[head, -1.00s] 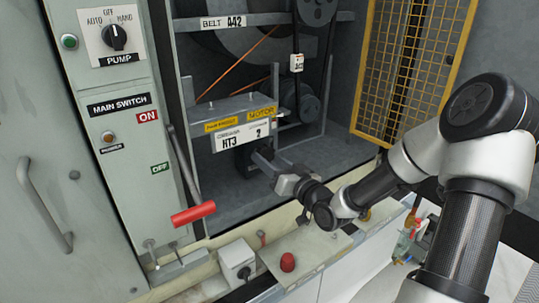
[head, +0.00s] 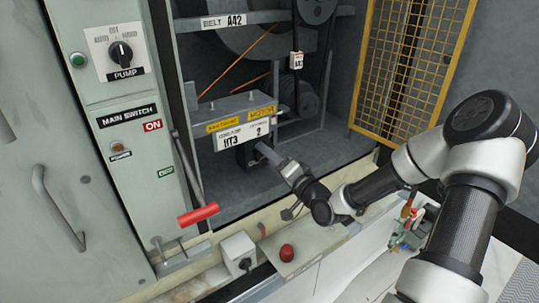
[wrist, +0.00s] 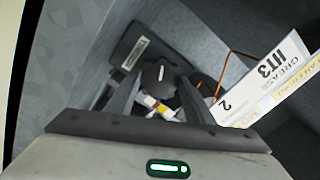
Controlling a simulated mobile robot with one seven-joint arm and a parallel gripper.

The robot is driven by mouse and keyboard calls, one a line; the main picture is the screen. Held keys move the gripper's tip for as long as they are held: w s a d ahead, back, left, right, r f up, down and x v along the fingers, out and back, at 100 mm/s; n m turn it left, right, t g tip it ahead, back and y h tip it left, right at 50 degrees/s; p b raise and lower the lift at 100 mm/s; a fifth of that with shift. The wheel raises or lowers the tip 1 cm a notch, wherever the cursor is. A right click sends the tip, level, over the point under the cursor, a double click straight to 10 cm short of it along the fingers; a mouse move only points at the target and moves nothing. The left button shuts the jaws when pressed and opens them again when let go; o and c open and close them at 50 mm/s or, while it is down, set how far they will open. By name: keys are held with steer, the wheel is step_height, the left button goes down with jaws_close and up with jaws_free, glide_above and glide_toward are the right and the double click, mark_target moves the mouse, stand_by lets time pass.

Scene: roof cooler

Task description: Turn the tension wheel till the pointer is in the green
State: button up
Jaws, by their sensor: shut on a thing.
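The tension wheel (wrist: 158,74) is a dark round knob with a white mark on its face, between my fingers in the wrist view. My gripper (head: 264,152) reaches under the motor plate in the head view and is shut on the wheel. In the head view the wheel is mostly hidden by the gripper and in shadow. A small strip with white, yellow and red patches (wrist: 160,106) shows just below the wheel in the wrist view. I cannot make out a pointer or a green band there.
The labelled motor plate (head: 243,133) is just above the gripper. The main switch lever with its red handle (head: 198,213) hangs left of it. A yellow mesh door (head: 405,80) stands open at right. A red knob (head: 287,253) sits on the front ledge.

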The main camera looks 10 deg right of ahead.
stand_by(0.5)
steer(key=o, duration=1.1)
steer(key=shift+c, duration=0.2)
steer(key=shift+s, duration=0.15)
steer(key=v, duration=1.7)
steer(key=shift+f+p, duration=0.15)
steer(key=shift+p, duration=0.15)
